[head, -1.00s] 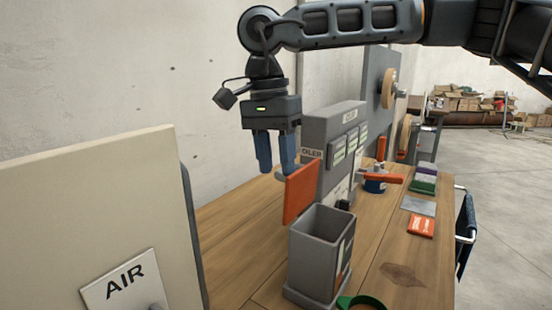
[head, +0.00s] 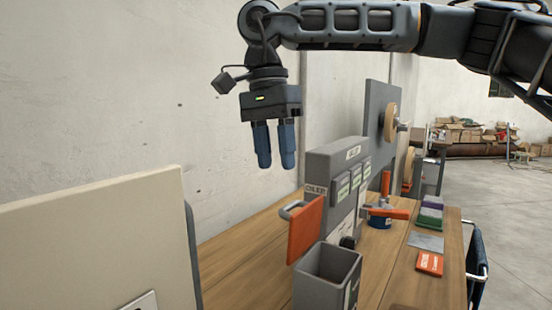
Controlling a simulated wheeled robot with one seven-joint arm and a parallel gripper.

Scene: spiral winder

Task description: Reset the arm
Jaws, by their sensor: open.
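My gripper (head: 275,165) hangs from my arm, pointing down, over the far left part of the wooden bench. Its two blue fingers are apart with nothing between them. Below and to the right of it stands the grey oiler box (head: 339,165). An orange plate (head: 305,231) is at the box's near left side, beside a grey handle-like part (head: 289,210). The fingertips are above these parts and apart from them.
A grey open bin (head: 327,275) stands in front of the box. A beige panel (head: 95,250) fills the lower left. A grey upright panel with a tan wheel (head: 391,122) is behind. Orange, purple and green items lie on the bench's right (head: 455,250). Open floor lies right.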

